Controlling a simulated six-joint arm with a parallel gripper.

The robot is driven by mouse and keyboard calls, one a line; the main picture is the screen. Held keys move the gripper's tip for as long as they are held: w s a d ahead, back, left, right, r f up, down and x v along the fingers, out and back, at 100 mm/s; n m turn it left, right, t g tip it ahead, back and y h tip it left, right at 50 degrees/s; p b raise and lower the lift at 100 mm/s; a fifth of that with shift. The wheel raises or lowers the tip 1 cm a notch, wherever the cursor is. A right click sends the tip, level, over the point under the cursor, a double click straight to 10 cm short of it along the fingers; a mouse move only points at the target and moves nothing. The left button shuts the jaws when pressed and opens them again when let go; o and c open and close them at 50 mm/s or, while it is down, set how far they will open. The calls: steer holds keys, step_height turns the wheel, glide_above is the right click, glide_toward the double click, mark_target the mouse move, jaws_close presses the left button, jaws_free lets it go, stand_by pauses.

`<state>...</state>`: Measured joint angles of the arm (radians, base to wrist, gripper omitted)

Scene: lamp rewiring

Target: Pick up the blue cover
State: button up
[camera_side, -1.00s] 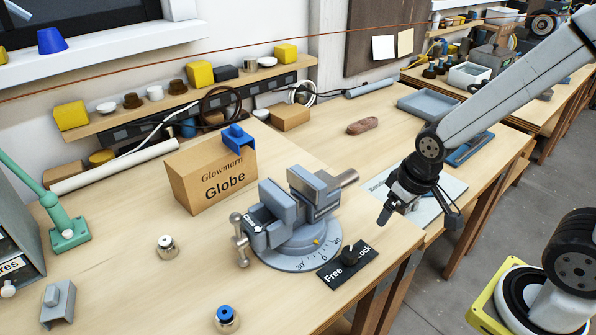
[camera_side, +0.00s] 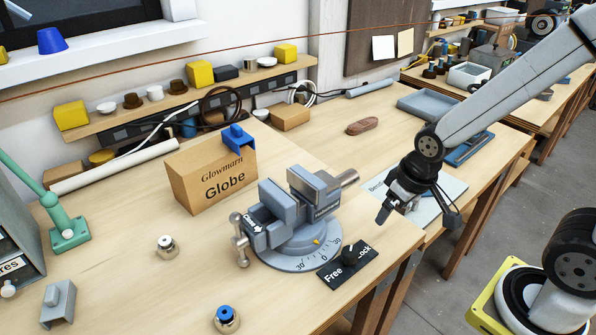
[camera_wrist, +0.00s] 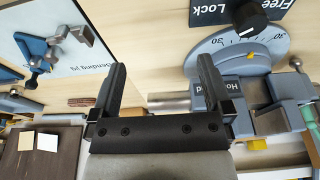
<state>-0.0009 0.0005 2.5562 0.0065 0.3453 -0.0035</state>
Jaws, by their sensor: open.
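A blue piece (camera_side: 237,138), which looks like the blue cover, sits on the top right edge of the cardboard Globe box (camera_side: 205,186). Part of it hangs down over the box's front. I do not see it in the wrist view. My gripper (camera_side: 417,212) is right of the grey vise and well apart from the blue piece. In the wrist view my gripper (camera_wrist: 161,68) has its two black fingers spread with nothing between them.
The grey vise (camera_side: 305,215) on its round dial stands between the box and my gripper. The Free/Lock knob plate (camera_side: 347,268) is in front. A metal socket (camera_side: 167,246) and a blue-topped socket (camera_side: 226,318) stand on the bench. A green lamp arm (camera_side: 68,235) is at left.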

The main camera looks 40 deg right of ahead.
steer(key=w+a+r+t, duration=0.1)
steer(key=w+r+t, duration=0.1)
steer(key=w, duration=0.3)
steer(key=w+a+r+t, duration=0.2)
steer(key=w+r, duration=0.2)
steer(key=w, duration=0.2)
steer(key=w+a+r+t+y, duration=0.1)
steer(key=w+a+r+t, duration=0.1)
steer(key=w, duration=0.4)
steer(key=shift+w+a+r+m+t, duration=0.1)
steer(key=shift+a+r+m+t, duration=0.05)
steer(key=shift+r, duration=0.3)
steer(key=shift+a+r+m+t, duration=0.1)
steer(key=shift+r+m+t, duration=0.05)
steer(key=shift+r, duration=0.25)
steer(key=w+a+r+t+h, duration=0.1)
steer(key=w+a+r+t, duration=0.35)
steer(key=w+a, duration=0.5)
glide_toward(243, 139)
steer(key=shift+g, duration=0.25)
steer(key=x, duration=0.4)
steer(key=shift+w+r, duration=0.1)
steer(key=shift+w, duration=0.35)
steer(key=shift+w+f, duration=0.2)
steer(key=shift+f, duration=0.05)
steer(key=shift+w+f, duration=0.15)
steer(key=shift+w, duration=0.45)
steer(key=shift+w, duration=0.1)
steer(key=shift+x, duration=2.8)
